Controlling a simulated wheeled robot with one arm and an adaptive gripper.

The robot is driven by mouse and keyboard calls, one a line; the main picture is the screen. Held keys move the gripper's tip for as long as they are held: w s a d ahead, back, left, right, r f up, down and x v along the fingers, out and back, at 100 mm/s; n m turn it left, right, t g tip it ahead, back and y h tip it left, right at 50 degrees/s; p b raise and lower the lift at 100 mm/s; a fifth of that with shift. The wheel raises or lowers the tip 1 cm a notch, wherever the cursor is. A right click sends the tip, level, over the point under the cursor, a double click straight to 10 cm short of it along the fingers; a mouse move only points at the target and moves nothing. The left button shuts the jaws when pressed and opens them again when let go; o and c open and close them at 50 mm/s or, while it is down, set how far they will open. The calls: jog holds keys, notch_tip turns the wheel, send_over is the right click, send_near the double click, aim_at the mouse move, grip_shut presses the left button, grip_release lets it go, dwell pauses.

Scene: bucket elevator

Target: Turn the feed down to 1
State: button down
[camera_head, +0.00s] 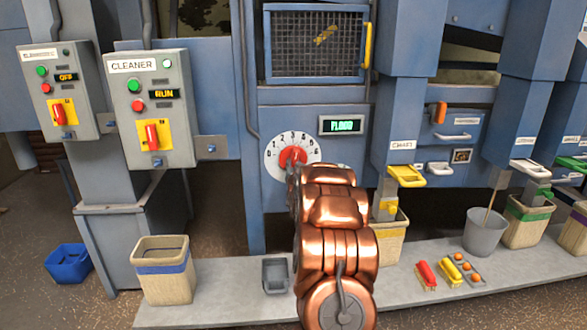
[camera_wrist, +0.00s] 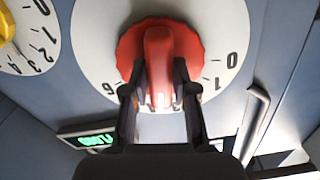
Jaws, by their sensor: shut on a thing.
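The feed dial is a white round plate (camera_head: 274,169) with a red knob (camera_head: 293,155) in the head view, numbered from 0 at the left up over the top. It also fills the top of the wrist view (camera_wrist: 92,45), with its red knob (camera_wrist: 128,50). My gripper (camera_wrist: 160,80) is shut on the knob's raised red bar, one dark finger on each side. The bar runs straight up and down there, its lower end towards the middle numbers. The fingers hide some numbers, so I cannot tell the exact setting. A green-lit display (camera_head: 341,125) reads FLOOD.
Left of the dial stand the CLEANER box (camera_head: 150,100), showing RUN, and another switch box (camera_head: 62,90), showing OFF. A mesh window (camera_head: 315,45) is above.

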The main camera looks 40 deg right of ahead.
jog(key=shift+d+r+n+b, duration=0.1)
jog(key=shift+n+b, duration=3.45)
jog(key=shift+n, duration=2.75)
jog(key=c, duration=1.2)
grip_release()
jog(key=shift+o, duration=1.4)
jog(key=shift+s, duration=0.1)
